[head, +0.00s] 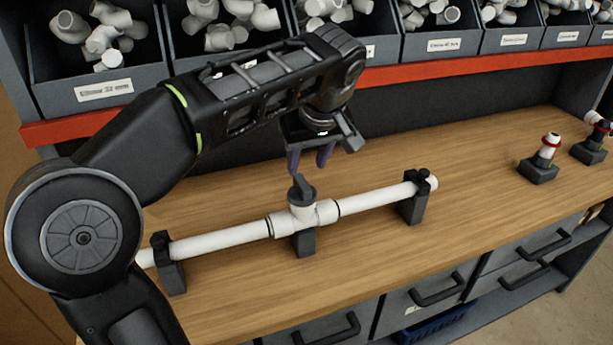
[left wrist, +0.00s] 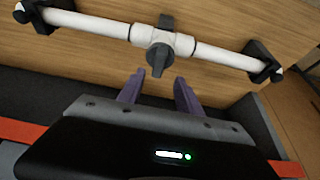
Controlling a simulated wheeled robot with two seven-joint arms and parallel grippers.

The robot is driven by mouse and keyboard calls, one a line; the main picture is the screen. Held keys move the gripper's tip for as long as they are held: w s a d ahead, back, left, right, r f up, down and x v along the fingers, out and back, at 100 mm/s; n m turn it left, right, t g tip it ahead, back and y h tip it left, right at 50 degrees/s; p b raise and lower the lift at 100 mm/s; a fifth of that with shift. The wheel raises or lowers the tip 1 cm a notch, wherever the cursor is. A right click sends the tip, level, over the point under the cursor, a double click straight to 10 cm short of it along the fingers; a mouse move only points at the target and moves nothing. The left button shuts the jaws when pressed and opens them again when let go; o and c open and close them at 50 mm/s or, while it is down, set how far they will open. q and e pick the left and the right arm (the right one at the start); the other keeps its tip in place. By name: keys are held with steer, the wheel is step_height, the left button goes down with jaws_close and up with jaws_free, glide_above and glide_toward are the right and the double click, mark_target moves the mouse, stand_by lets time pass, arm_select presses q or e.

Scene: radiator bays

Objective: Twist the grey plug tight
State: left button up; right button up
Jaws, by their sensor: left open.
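The grey plug (head: 301,189) sits upright in the top opening of a white tee fitting (head: 303,213) in the middle of a white pipe (head: 225,240). It has a raised grip on top. In the left wrist view the plug (left wrist: 159,58) lies just beyond the fingertips, roughly between their lines. My left gripper (head: 308,165) hangs just above and behind the plug, open and empty, with purple fingers pointing down. In the left wrist view its fingers (left wrist: 157,85) are apart and do not appear to touch the plug. My right gripper is in neither view.
Dark clamp blocks hold the pipe at the left (head: 172,264), the middle (head: 303,243) and the right (head: 413,203). Bins of white fittings (head: 103,90) line the back above a red rail (head: 420,66). Other stands (head: 540,170) are at the right. The front wood surface is clear.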

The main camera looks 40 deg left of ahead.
mark_target(303, 182)
arm_select(q)
steer(key=x, duration=0.8)
steer(key=shift+w+b, duration=0.1)
steer(key=shift+b, duration=0.3)
steer(key=shift+d, duration=0.1)
steer(key=shift+c, duration=0.3)
jaws_close()
